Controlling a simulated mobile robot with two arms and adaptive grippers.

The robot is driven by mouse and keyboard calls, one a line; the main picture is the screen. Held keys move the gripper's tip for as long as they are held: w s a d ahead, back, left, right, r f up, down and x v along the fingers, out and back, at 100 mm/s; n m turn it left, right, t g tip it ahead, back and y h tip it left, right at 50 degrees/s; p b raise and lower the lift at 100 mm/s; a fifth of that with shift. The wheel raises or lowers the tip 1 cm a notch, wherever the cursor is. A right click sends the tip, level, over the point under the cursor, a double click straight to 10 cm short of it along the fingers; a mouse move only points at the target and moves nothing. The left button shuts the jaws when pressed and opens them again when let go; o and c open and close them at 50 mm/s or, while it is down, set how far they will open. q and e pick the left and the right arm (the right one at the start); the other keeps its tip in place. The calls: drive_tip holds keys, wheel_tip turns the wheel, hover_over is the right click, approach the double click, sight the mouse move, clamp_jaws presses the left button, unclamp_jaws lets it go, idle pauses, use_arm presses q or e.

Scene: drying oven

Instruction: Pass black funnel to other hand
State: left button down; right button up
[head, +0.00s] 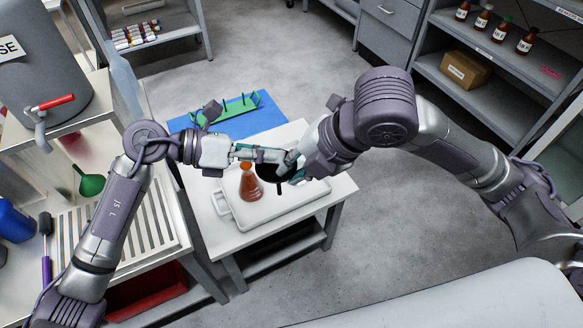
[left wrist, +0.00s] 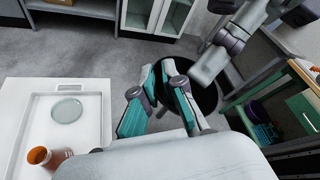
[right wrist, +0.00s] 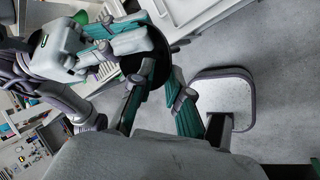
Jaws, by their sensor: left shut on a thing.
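The black funnel (head: 267,173) is held in the air above the white tray, partly hidden by both grippers, with its narrow stem hanging down. My left gripper (head: 258,155) is shut on it from the left. The funnel's dark bowl (left wrist: 205,98) also shows behind the left fingers in the left wrist view. My right gripper (head: 291,169) is at the funnel from the right. In the right wrist view its fingers (right wrist: 162,98) are apart, with the funnel (right wrist: 157,62) just beyond and partly between them. I cannot tell whether they touch it.
An orange-brown flask (head: 251,185) stands on the white tray (head: 285,222), close below the left gripper. A blue mat (head: 262,118) with a green rack (head: 236,106) lies behind. A green funnel (head: 90,184) is on the left bench. Floor to the right is clear.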

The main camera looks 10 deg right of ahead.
drive_tip(key=shift+w+a+f, duration=0.2)
drive_tip(key=shift+a+f, duration=0.05)
drive_tip(key=shift+f, duration=0.2)
clamp_jaws()
use_arm(q)
drive_tip(key=c, duration=1.2)
unclamp_jaws()
